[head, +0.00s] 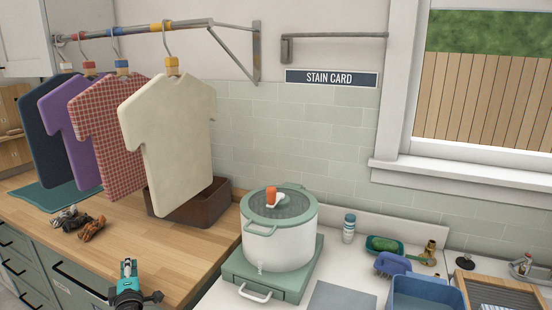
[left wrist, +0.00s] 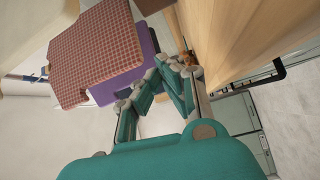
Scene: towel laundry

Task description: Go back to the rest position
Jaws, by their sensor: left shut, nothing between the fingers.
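My left gripper (head: 128,270) shows at the bottom of the head view, in front of the wooden counter's front edge. In the left wrist view my left gripper (left wrist: 180,66) has its teal fingers drawn together at the tips, with nothing between them. The hanging shirts and the counter lie beyond it, and it appears apart from them. My right gripper is in neither view.
Several shirts, one cream (head: 172,140), hang from a rail above the wooden counter (head: 125,245). A lidded white pot (head: 280,245) stands right, near a blue tub (head: 425,292).

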